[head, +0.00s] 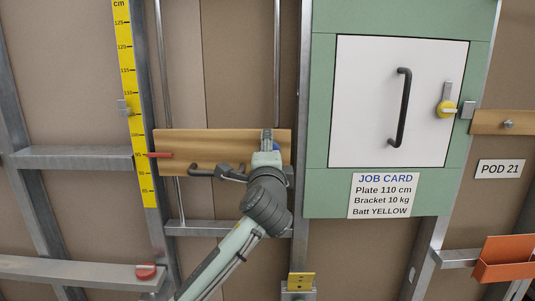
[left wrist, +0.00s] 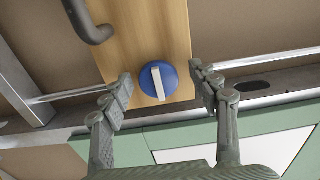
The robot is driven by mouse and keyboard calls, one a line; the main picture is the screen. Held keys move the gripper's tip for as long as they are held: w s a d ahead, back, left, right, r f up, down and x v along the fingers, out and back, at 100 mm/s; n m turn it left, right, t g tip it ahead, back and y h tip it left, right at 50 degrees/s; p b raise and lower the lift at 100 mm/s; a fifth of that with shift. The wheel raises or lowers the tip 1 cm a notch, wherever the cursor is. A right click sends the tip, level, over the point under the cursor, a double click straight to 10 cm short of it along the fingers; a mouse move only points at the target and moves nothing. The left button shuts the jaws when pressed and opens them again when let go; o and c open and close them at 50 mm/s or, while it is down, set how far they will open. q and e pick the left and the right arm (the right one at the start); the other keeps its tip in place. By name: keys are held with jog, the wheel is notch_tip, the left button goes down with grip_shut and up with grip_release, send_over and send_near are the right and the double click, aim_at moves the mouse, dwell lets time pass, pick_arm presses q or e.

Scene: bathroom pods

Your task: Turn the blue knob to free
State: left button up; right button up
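The blue knob (left wrist: 148,84) is round with a white bar across its face. It sits on a wooden board (left wrist: 175,25), and in the left wrist view its bar runs nearly up and down the picture. My left gripper (left wrist: 161,78) is open, with one finger on each side of the knob; a gap shows on both sides. In the head view my left gripper (head: 267,138) is in front of the board's right part and hides most of the knob. My right gripper is not in view.
A dark bar handle (head: 200,172) sits on the board left of my gripper; it also shows in the left wrist view (left wrist: 88,25). Metal studs and rails surround the board.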

pick_arm(q)
jog(key=s, duration=1.2)
